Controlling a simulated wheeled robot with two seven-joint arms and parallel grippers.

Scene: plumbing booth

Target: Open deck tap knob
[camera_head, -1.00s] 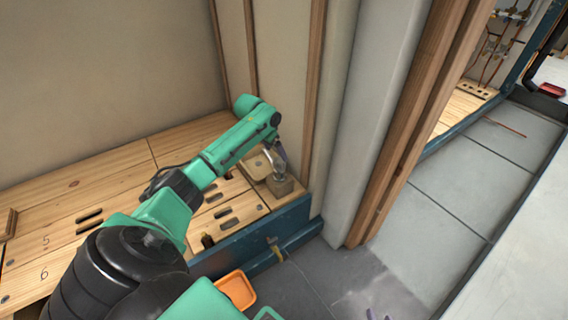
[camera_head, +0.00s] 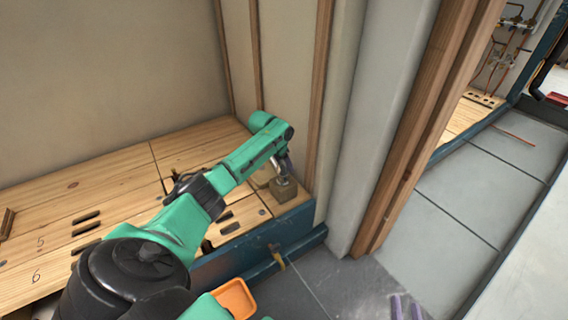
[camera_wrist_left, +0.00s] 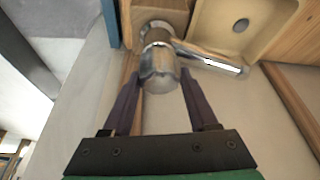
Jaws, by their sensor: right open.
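The deck tap shows in the left wrist view as a chrome body with a round knob (camera_wrist_left: 160,72) facing the camera and a spout (camera_wrist_left: 212,60) pointing right. It stands on a wooden block (camera_head: 284,189) beside a pale basin. My left gripper (camera_head: 282,167) is at the tap, which it mostly hides in the head view. In the left wrist view its two purple fingers (camera_wrist_left: 160,80) stand apart on either side of the knob, with narrow gaps. My right gripper (camera_head: 406,308) shows only as two parted purple fingertips at the bottom edge, empty and away from the tap.
The wooden deck (camera_head: 120,195) has several slots and a blue front rail (camera_head: 255,247). A wall with wooden studs (camera_head: 320,95) stands close right of the tap. An orange tray (camera_head: 235,298) is low in front.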

